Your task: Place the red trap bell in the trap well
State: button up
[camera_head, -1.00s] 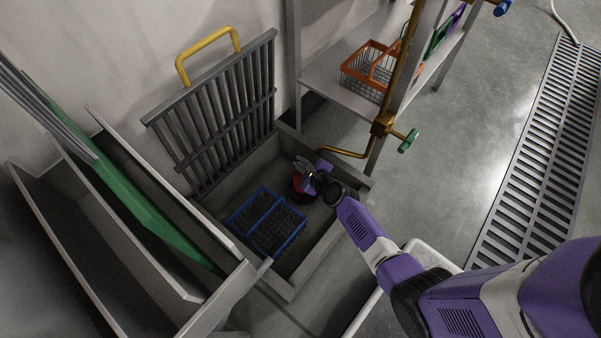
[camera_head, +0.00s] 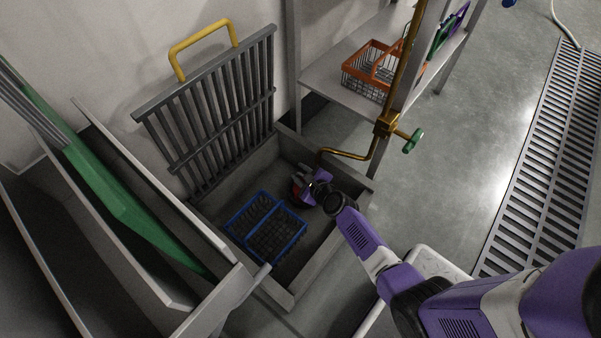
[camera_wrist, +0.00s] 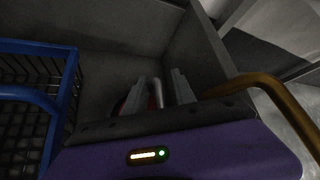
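The red trap bell (camera_head: 296,190) is low in the grey pit, at its far right corner, mostly hidden by my gripper. In the wrist view a bit of its red body (camera_wrist: 121,106) shows beside the left finger. Its grey metal handle (camera_wrist: 157,92) stands between the fingers. My gripper (camera_head: 306,184) is down in the pit at the bell. In the wrist view my gripper (camera_wrist: 159,90) has its fingers apart, one on each side of the handle, with a narrow gap. I cannot make out a separate trap well opening; the bell and gripper cover that part of the floor.
A blue wire basket (camera_head: 265,228) sits in the pit, left of my gripper. A brass pipe (camera_head: 345,155) reaches over the pit's right rim, close to my wrist. A raised grate (camera_head: 217,110) with a yellow handle stands behind. Metal troughs (camera_head: 150,190) flank the left.

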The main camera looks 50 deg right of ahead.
jog(key=shift+r, duration=0.1)
dwell(0.3)
jog(key=p+v, duration=0.6)
jog(key=v, duration=0.6)
jog(key=shift+s, duration=0.2)
jog(key=s+a+r+n+t+y, duration=0.1)
jog(key=s+a+r+n, duration=0.85)
jog(key=s+n, duration=0.45)
jog(key=s+a+r+n+y, duration=0.1)
jog(key=s+a+r+n, duration=0.1)
jog(key=r+n, duration=0.4)
jog(key=s+a+r+n+t+y, duration=0.1)
jog(key=s+a+r+n, duration=0.2)
jog(key=r+n, duration=0.3)
jog(key=s+a+r+n+t+y, duration=0.1)
jog(key=s+a+r+n, duration=0.2)
jog(key=r+n, duration=0.3)
notch_tip(320, 180, up, 6)
jog(key=shift+a+f, duration=0.1)
jog(key=shift+a, duration=0.35)
jog(key=shift+s, duration=0.1)
